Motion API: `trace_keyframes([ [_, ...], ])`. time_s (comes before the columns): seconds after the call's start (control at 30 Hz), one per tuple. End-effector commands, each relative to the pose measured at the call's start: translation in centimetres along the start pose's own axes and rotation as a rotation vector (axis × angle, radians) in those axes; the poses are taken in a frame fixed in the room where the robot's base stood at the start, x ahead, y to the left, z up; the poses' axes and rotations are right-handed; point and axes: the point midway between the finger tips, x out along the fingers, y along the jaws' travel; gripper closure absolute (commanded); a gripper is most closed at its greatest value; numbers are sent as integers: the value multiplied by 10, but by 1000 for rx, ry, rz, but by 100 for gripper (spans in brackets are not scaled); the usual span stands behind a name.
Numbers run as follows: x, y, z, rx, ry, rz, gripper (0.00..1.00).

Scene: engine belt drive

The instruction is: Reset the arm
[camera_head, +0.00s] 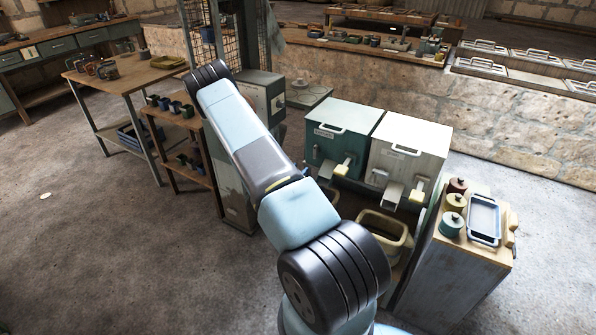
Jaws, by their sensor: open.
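My arm rises from the bottom centre and reaches up and to the left across the middle of the view. Its pale blue and dark grey links end in a black ribbed joint at the upper left. My gripper does not show; the part of the arm beyond that joint is hidden or out of the picture. A green box (341,133) and a white box (408,146), each with a top handle and a front spout, stand right of my arm. A tan bin (384,229) sits below them, partly behind my arm.
A cabinet (462,262) at the right holds small lidded jars (453,202) and a blue-rimmed tray (484,219). Wooden workbenches (130,77) and a small shelf (178,118) stand at the left. A stone wall (520,120) runs behind.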

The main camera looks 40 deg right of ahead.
Motion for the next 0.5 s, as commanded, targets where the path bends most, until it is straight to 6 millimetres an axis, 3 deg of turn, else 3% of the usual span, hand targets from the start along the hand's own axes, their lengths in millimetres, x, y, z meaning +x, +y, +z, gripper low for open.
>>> trace_keyframes([
  [0.33, 0, -2, -2, 5, -6, -1, 56],
  [0.5, 0, -20, -20, 44, -71, -18, 56],
])
